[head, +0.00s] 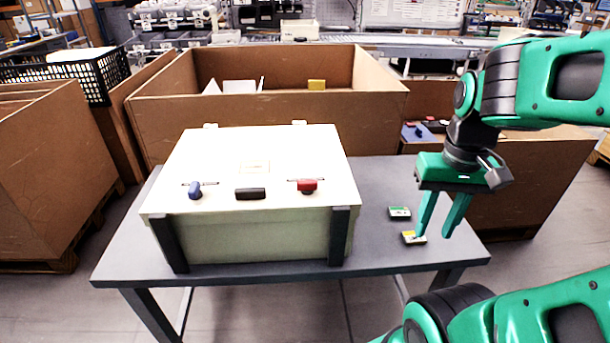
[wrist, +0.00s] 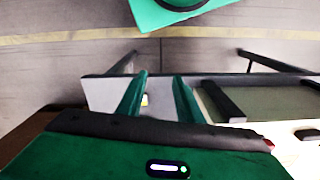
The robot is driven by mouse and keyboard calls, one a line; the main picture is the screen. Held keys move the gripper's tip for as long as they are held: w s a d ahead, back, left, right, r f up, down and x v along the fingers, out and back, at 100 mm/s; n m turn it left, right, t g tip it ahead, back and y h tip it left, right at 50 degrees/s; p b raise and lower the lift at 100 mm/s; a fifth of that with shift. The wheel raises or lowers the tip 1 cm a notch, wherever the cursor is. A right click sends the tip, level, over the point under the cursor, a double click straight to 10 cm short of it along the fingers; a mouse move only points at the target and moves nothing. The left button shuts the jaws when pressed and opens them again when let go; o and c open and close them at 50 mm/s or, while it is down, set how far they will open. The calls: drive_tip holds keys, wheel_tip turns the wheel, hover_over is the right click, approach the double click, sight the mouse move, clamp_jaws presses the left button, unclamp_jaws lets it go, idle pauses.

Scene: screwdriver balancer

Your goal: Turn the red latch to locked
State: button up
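The red latch (head: 307,186) sits on the front right of the lid of a cream case (head: 255,232), with a thin dark bar behind it. I cannot tell whether it is locked. In the wrist view a small red bit (wrist: 269,143), likely the latch, shows at the gripper's edge. A blue latch (head: 195,190) is on the lid's left, with a black handle (head: 250,194) between them. My gripper (head: 432,236) points down over the table's right side, well right of the case. Its green fingers are apart and empty; they also show in the wrist view (wrist: 160,82).
The case stands on a grey table (head: 375,247). Two small boxes, one green and white (head: 399,213) and one yellow and white (head: 413,238), lie at its right, close to my fingers. A large cardboard box (head: 270,112) stands behind. Space above the lid is clear.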

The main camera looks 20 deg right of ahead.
drive_tip(key=w+a+r+n, duration=0.2)
drive_tip(key=w+r+n, duration=0.1)
drive_tip(key=w+n, duration=0.3)
wheel_tip(320, 180, up, 8)
drive_tip(key=n, duration=1.4)
hover_over(308, 181)
wheel_tip(308, 181, down, 10)
drive_tip(key=shift+a+f, duration=0.1)
drive_tip(key=shift+f, duration=0.15)
clamp_jaws()
